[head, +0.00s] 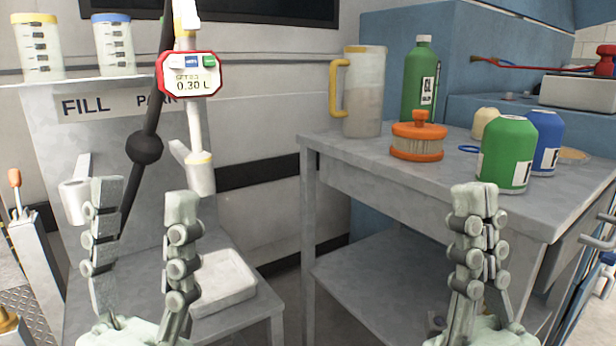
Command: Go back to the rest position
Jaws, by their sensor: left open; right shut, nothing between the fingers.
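My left gripper (142,225) is upright in the lower left of the head view, its two fingers wide apart with nothing between them. It is in front of the fill stand. My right gripper (474,205) is upright at the lower right, in front of the workbench's front edge. Its fingers are together, with nothing held between them. The lower parts of both grippers are cut off by the bottom edge of the view.
The fill stand has a sign (112,104), a red-framed meter (188,75) reading 0.30 L and a white tray (226,284). The grey workbench (350,160) holds a jug (366,92), a green bottle (419,85), an orange-capped filter (417,140) and a green container (507,155).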

